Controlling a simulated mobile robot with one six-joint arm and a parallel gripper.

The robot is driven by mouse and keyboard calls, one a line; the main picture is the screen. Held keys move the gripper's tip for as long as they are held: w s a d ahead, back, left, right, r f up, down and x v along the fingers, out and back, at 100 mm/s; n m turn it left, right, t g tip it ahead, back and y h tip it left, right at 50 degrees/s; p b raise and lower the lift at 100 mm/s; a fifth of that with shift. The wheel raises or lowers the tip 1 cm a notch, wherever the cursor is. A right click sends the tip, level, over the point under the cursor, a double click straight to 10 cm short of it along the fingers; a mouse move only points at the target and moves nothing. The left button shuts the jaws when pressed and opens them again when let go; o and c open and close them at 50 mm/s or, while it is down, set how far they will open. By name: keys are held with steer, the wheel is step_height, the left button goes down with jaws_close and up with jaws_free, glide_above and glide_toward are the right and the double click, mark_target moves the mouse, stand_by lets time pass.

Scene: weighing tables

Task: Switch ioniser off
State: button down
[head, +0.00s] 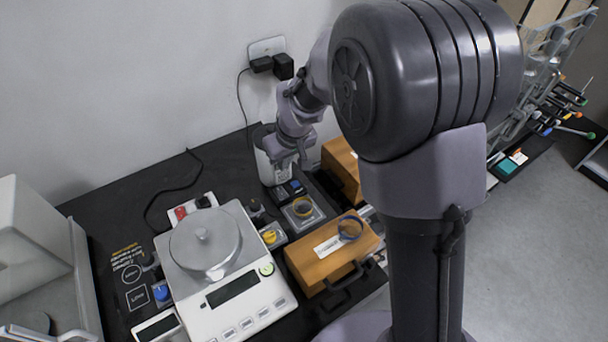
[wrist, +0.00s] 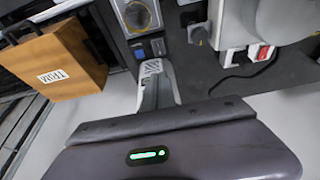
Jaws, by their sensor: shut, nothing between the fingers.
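I cannot read a label that names the ioniser. A small dark unit with a blue rocker (wrist: 158,46) and a darker block beside it sits just past my fingertips in the wrist view. The blue part also shows in the head view (head: 296,185), below my gripper (head: 290,166). My gripper (wrist: 151,68) is shut and empty, with its fingertips close to this unit; I cannot tell whether they touch it. A power strip with a red switch (head: 181,212) lies behind the balance; the red switch also shows in the wrist view (wrist: 263,53).
A white balance (head: 228,283) stands left of a yellow-knobbed unit (head: 270,237). A square plate with a yellow ring (head: 302,209) adjoins the blue-rocker unit. A wooden case (head: 325,258) stands at the front right. A white cylindrical container (head: 268,165) stands behind my gripper.

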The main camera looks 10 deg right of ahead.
mark_target(278, 188)
steer(key=shift+s+a, duration=0.1)
steer(key=shift+s, duration=0.05)
steer(key=b+x, duration=0.5)
steer(key=x, duration=0.8)
steer(key=shift+s+f, duration=0.1)
steer(key=shift+s, duration=0.05)
steer(key=shift+f, duration=0.4)
